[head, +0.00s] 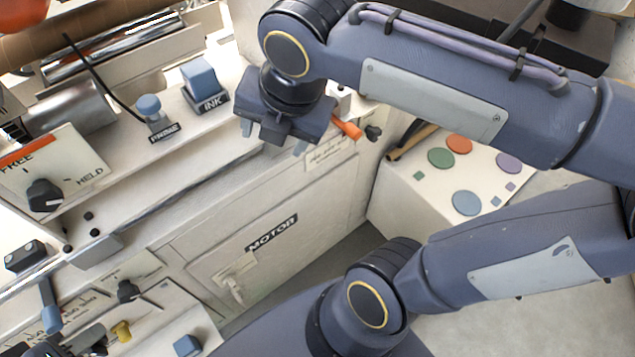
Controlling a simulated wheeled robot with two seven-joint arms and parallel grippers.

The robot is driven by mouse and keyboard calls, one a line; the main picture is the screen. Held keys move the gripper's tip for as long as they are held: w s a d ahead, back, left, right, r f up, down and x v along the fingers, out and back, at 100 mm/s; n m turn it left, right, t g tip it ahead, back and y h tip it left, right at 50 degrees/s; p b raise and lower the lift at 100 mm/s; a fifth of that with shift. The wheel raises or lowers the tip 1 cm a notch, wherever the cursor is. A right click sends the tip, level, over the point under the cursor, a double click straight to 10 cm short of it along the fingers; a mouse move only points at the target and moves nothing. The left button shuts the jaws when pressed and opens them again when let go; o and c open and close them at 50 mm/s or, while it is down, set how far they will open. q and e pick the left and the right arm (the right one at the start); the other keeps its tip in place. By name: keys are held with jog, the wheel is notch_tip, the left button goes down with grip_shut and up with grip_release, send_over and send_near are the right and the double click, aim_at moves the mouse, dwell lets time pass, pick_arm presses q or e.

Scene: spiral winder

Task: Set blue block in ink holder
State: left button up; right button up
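A blue block (199,74) sits upright in the dark ink holder (211,103), which has an INK label on its front, on the machine's upper ledge.
A blue-topped PRIME knob (149,106) stands left of the holder. Another blue block-like piece (187,345) is at the bottom. A white box with coloured discs (440,158) stands at right.

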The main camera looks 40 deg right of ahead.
jog(key=s+d+f+m+y, duration=0.1)
jog(key=s+f+m, duration=0.2)
jog(key=m, duration=1.1)
jog(key=s+d+f+m+t+y, duration=0.1)
jog(key=s+f+m, duration=0.3)
jog(key=m, duration=0.9)
notch_tip(320, 180, down, 4)
jog(key=shift+d+r+m+y, duration=0.15)
jog(key=shift+d+m+y, duration=0.3)
jog(key=shift+d, duration=0.3)
jog(key=shift+s, duration=0.1)
